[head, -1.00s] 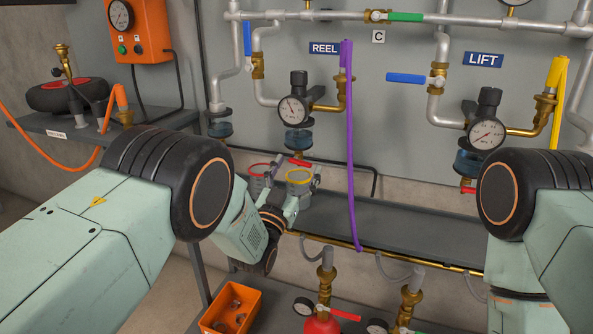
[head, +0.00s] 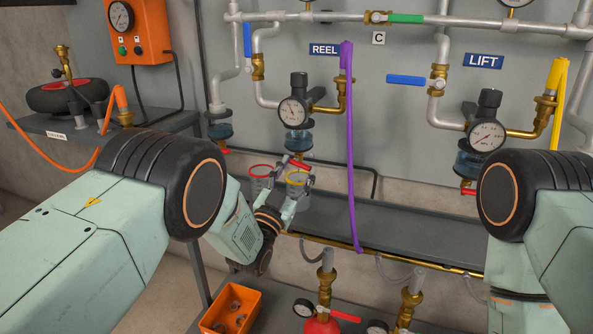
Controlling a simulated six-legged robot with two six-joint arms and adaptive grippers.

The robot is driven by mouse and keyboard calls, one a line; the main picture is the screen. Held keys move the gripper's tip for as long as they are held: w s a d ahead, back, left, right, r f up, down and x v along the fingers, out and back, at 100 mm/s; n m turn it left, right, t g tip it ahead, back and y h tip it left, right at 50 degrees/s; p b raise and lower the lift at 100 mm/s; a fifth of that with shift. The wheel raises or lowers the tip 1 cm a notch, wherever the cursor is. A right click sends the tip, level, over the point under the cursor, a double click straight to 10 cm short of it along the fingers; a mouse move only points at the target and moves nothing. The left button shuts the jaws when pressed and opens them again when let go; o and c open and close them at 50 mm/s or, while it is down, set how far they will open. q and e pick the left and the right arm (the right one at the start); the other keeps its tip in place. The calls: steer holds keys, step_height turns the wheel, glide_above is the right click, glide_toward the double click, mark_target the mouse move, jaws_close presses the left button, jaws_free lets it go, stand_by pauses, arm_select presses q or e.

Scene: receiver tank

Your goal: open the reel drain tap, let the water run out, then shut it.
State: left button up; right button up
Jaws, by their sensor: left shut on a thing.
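The reel drain tap shows as a red lever (head: 299,164) under the blue reel water bowl (head: 298,140), below the REEL sign (head: 324,49). My left gripper (head: 303,175) is right at this tap and shut on it; its fingers hide part of the tap. The bowl looks blue with water; I cannot tell whether any runs out.
A purple hose (head: 351,180) hangs close on the right over the grey shelf (head: 400,230). The LIFT bowl (head: 468,160) has its own red tap (head: 469,191). An orange bin (head: 232,308) sits below.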

arm_select(q)
steer(key=o, duration=1.2)
steer(key=shift+c, duration=0.2)
steer(key=v, duration=1.2)
